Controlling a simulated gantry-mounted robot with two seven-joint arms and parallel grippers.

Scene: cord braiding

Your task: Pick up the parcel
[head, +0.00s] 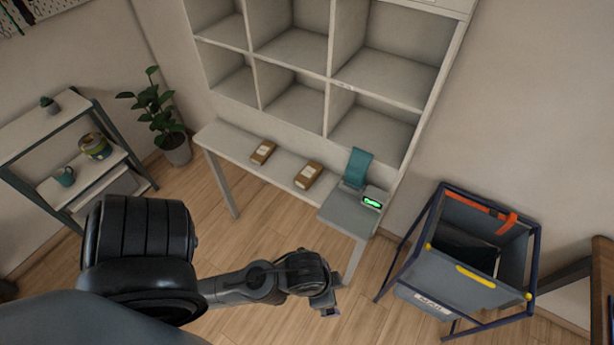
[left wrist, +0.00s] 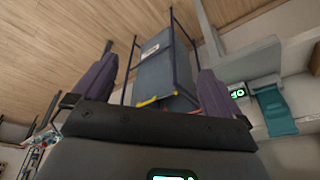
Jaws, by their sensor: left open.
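Two brown parcels lie on the white bench in the head view: one at the left (head: 263,152) and one nearer the middle (head: 308,175), each with a pale label. They are apart from each other. My left gripper (head: 330,311) is low in front of the bench, below and right of the parcels in the picture, touching neither. In the left wrist view its two purple fingers (left wrist: 155,72) are wide apart with nothing held between them. My right gripper is not seen.
A scale with a green display (head: 372,202) and a teal object (head: 357,167) stand at the bench's right end. White cubbyholes (head: 328,75) rise behind the bench. A grey mail bin (head: 455,285) in a blue frame stands right. A plant (head: 170,125) and shelf unit (head: 75,150) are left.

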